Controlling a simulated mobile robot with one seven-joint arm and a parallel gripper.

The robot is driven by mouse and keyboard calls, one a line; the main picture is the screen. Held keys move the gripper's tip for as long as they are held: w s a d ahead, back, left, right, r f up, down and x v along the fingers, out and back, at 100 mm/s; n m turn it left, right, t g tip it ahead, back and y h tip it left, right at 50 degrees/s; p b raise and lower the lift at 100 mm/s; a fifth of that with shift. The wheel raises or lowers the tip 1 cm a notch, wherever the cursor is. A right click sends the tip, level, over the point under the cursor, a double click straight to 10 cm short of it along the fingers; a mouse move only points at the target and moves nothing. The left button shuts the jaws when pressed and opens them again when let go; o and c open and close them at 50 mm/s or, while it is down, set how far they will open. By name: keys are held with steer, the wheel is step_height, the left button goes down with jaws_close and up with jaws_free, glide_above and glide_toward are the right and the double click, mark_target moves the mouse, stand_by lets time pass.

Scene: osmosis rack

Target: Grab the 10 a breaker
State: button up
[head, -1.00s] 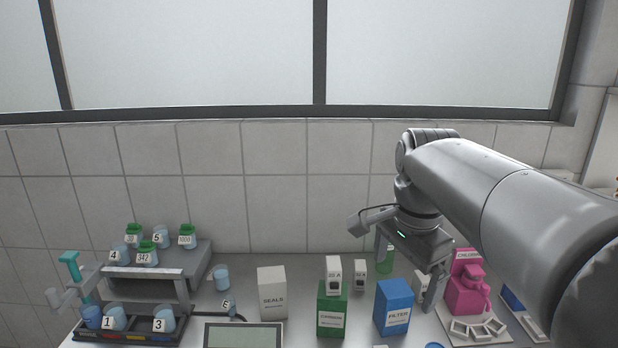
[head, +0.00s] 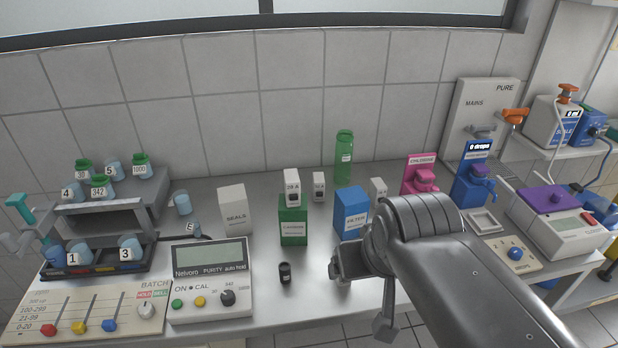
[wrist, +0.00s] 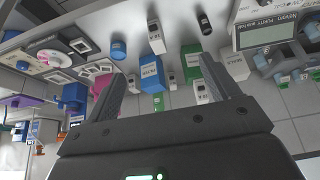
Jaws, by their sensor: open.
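Several white breakers stand on the steel bench, their small labels hard to read. One breaker (head: 292,186) is on top of the green carton and seems marked 20 A. Another (head: 319,186) stands just right of it, and one (head: 378,189) stands behind the blue filter box; I cannot tell which is the 10 A. The wrist view, upside down, shows a larger white breaker (wrist: 155,37) in front of the filter box, hidden by my arm in the head view. My gripper (wrist: 160,66) is open and empty, above the bench front, pointing toward the boxes.
The blue filter box (head: 351,213), green carton (head: 293,228), white seals box (head: 233,212) and green bottle (head: 344,158) crowd the breakers. A black cylinder (head: 285,272) stands in front. A purity meter (head: 210,284) is left; pink and blue dispensers (head: 474,186) are right.

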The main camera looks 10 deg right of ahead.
steer(key=c, duration=0.5)
steer(key=shift+o, duration=0.2)
steer(key=w+f+g, duration=0.1)
steer(key=w+f, duration=0.2)
steer(key=w, duration=0.2)
steer(key=w+d+f+g, duration=0.1)
steer(key=w+f+g, duration=0.1)
steer(key=w, duration=0.3)
steer(key=w+f+g, duration=0.2)
steer(key=w+f, duration=0.3)
steer(key=w, duration=0.1)
steer(key=shift+d, duration=0.15)
steer(key=shift+w+f+g, duration=0.3)
steer(key=shift+f, duration=0.15)
step_height(320, 180, down, 5)
steer(key=shift+f, duration=0.15)
steer(key=shift+d+f, duration=0.2)
steer(key=shift+f, duration=1.15)
steer(key=shift+d+f, duration=0.15)
steer(key=shift+f, duration=1.2)
